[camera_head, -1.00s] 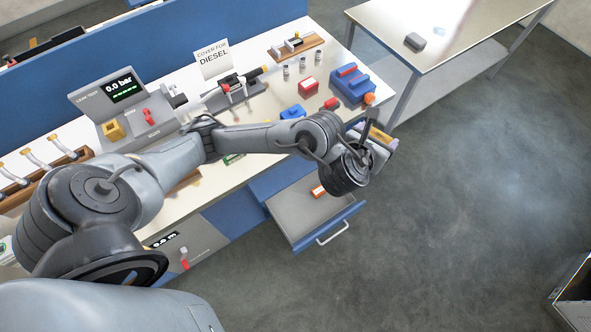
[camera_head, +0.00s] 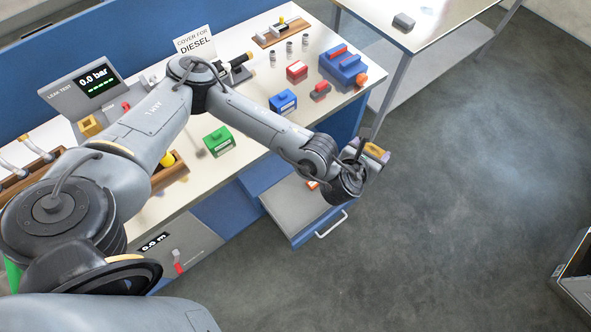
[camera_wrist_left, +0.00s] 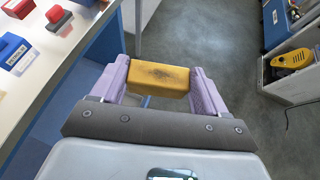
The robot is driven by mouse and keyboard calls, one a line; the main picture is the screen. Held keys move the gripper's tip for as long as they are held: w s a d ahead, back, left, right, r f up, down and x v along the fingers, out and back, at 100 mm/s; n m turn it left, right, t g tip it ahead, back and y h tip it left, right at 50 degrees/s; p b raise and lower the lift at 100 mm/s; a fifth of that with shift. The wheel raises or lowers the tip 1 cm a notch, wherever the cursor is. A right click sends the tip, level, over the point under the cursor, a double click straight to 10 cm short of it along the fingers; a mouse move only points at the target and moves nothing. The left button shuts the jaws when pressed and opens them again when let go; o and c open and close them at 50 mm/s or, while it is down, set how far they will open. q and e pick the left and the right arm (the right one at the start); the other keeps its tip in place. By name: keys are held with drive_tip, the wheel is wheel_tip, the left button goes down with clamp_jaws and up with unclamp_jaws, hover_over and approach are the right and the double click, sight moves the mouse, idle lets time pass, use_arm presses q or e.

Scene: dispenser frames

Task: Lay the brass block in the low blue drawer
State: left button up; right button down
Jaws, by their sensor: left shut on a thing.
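The brass block (camera_wrist_left: 158,76) is a yellow-gold bar with dark smudges on its top. My left gripper (camera_wrist_left: 160,82) is shut on it, a lilac finger at each end. In the head view my left gripper (camera_head: 371,150) holds the block (camera_head: 375,151) clear of the bench, to the right of and above the low blue drawer in the picture. The drawer (camera_head: 291,209) is pulled out below the bench, with a grey interior, blue front and pale handle. A small orange-red item (camera_head: 312,185) shows in it, partly hidden by my arm. My right gripper is not in view.
The bench top holds a green box (camera_head: 218,142), a blue box (camera_head: 283,101), a red box (camera_head: 297,71) and a larger blue unit (camera_head: 343,68). A second table (camera_head: 440,25) stands at the top right. Open floor lies right of the drawer.

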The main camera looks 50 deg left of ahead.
use_arm(q)
drive_tip(key=w+f+m+h+b, duration=0.1)
drive_tip(key=w+f+b, duration=0.2)
drive_tip(key=f+b, duration=1.05)
drive_tip(key=w+f+b, duration=0.2)
drive_tip(key=f+b, duration=0.3)
drive_tip(key=f, duration=1.8)
drive_tip(key=w+a+f+m+h+b, duration=0.1)
drive_tip(key=a+f+b, duration=0.3)
drive_tip(key=f+b, duration=0.4)
drive_tip(key=w+a+f+b, duration=0.2)
drive_tip(key=a+f+b, duration=0.3)
drive_tip(key=f, duration=0.5)
drive_tip(key=w+a+f+m+h+b, duration=0.1)
drive_tip(key=a+f+b, duration=0.3)
drive_tip(key=f+b, duration=0.45)
drive_tip(key=s+f, duration=0.2)
drive_tip(key=s, duration=0.1)
drive_tip(key=s+f, duration=0.3)
drive_tip(key=s+f+b, duration=0.1)
drive_tip(key=s+f, duration=0.1)
drive_tip(key=s, duration=0.2)
drive_tip(key=shift+a+f, duration=0.15)
drive_tip(key=shift+a, duration=0.2)
drive_tip(key=shift+s+f, duration=0.35)
drive_tip(key=shift+s, duration=0.35)
drive_tip(key=shift+t, duration=0.3)
wheel_tip(320, 180, down, 4)
drive_tip(key=b, duration=0.3)
